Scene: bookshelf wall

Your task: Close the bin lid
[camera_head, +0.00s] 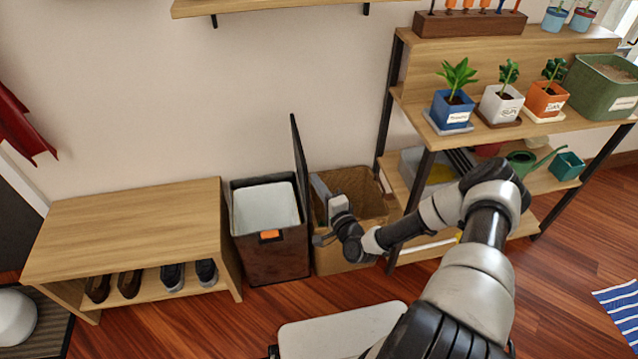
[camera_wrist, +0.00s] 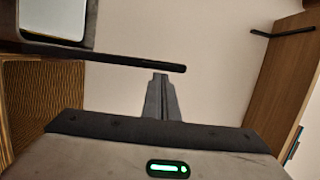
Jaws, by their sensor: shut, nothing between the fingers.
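The bin (camera_head: 270,255) is a dark brown box with a white liner and an orange tag on its front. Its lid (camera_head: 299,155) is open and stands upright, edge-on, along the bin's right side. My gripper (camera_head: 319,186) is shut and empty, to the right of the lid and over the wicker basket. In the wrist view the shut fingers (camera_wrist: 160,78) point toward the dark edge of the lid (camera_wrist: 130,61). I cannot tell whether they touch it. Part of the bin with its white liner (camera_wrist: 55,14) shows at the top left there.
The wicker basket (camera_head: 350,264) stands just right of the bin, below my arm. A wooden shoe bench (camera_head: 130,228) is close on the left. A plant shelf (camera_head: 405,90) stands on the right. A wall shelf (camera_head: 270,5) is above. The wall behind is bare.

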